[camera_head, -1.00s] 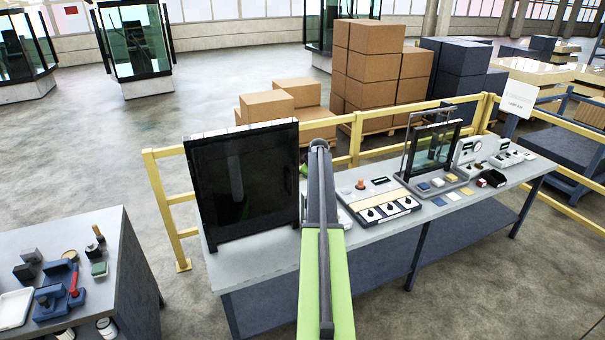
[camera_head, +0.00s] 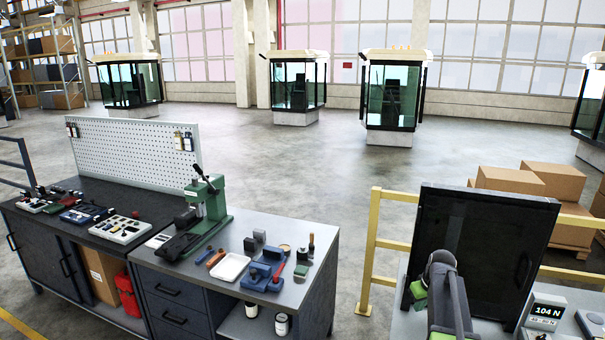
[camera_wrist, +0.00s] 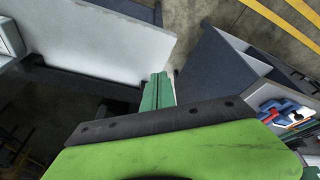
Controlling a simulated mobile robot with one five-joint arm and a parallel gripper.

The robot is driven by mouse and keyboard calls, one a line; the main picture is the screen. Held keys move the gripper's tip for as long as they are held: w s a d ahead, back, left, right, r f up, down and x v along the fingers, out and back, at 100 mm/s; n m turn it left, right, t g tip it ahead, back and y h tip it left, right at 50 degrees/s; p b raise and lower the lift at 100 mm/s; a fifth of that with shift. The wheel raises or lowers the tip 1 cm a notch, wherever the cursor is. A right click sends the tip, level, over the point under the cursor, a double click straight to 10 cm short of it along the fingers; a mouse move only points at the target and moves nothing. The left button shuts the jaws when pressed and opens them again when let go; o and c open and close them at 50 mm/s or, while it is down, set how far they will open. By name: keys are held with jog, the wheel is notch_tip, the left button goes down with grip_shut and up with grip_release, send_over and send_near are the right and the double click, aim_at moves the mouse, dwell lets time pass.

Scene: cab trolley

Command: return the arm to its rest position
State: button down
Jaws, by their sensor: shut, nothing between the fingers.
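My arm (camera_head: 447,300) shows at the lower right of the head view, in front of a black upright panel. My gripper is mostly hidden behind the arm there. In the wrist view the two green fingers of my gripper (camera_wrist: 158,92) are together, with nothing between them. They point toward the gap between a grey bench top (camera_wrist: 110,45) and a dark cabinet side. No held object shows.
The black panel (camera_head: 482,245) stands on the right bench close to my arm, by a force display (camera_head: 545,312). A yellow rail (camera_head: 375,250) runs behind. The left workbench carries a green press (camera_head: 205,205), a white tray (camera_head: 231,268) and tools. Floor between the benches is clear.

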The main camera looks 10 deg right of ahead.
jog(key=s+a+f+g+b, duration=0.1)
jog(key=s+a, duration=0.4)
jog(key=a, duration=0.5)
jog(key=s+a+f+g+b, duration=0.1)
jog(key=s+a+f+b, duration=0.2)
jog(key=a, duration=0.7)
jog(key=s+a+f+m+g+b, duration=0.1)
jog(key=s+a+f+b, duration=0.2)
jog(key=s+a+f, duration=0.2)
jog(key=s+a, duration=0.3)
jog(key=a, duration=0.3)
jog(key=shift+f+g, duration=0.2)
jog(key=shift+g, duration=0.1)
